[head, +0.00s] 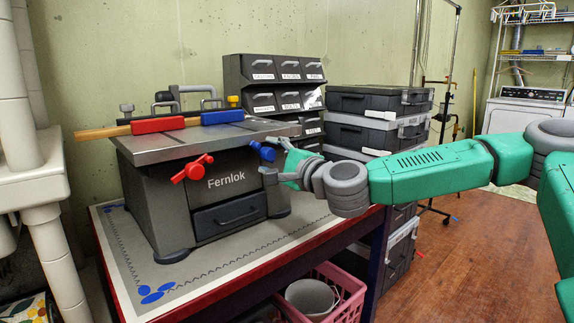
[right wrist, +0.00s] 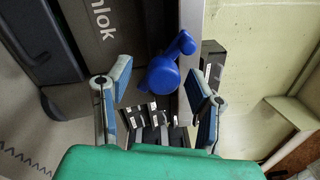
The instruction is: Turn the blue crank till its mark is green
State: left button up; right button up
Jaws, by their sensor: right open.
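The blue crank (head: 264,151) sits on the front of the dark Fernlok bench machine (head: 180,200), at its right end. In the right wrist view the blue crank (right wrist: 163,76) shows as a round hub with a short arm reaching up and right to a knob. My right gripper (head: 274,159) is open at the crank. In the right wrist view its blue-padded fingers (right wrist: 158,78) stand on either side of the crank, with gaps visible. I cannot make out the crank's mark or its colour. My left gripper is not in view.
A red crank (head: 192,168) is on the machine's front left. A red block (head: 158,125), a blue block (head: 222,117) and a wooden strip lie on top. Drawer units (head: 275,85) and stacked dark cases (head: 375,125) stand behind. A pink basket (head: 340,290) is below the table.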

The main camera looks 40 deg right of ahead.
jog(key=s, duration=1.1)
jog(key=shift+d+f, duration=0.4)
jog(key=shift+d, duration=0.05)
jog(key=shift+d, duration=0.1)
jog(key=shift+w, duration=0.1)
jog(key=w+n+p, duration=0.4)
jog(key=n+p, duration=0.1)
jog(key=n, duration=0.2)
jog(key=w+n+p, duration=0.3)
jog(key=n+p, duration=0.2)
jog(key=n, duration=0.3)
jog(key=w+a+r+n+y+p, duration=0.1)
jog(key=w+n+p, duration=0.3)
jog(key=n, duration=0.4)
jog(key=shift+w+g+p, duration=0.3)
jog(key=shift+p, duration=0.2)
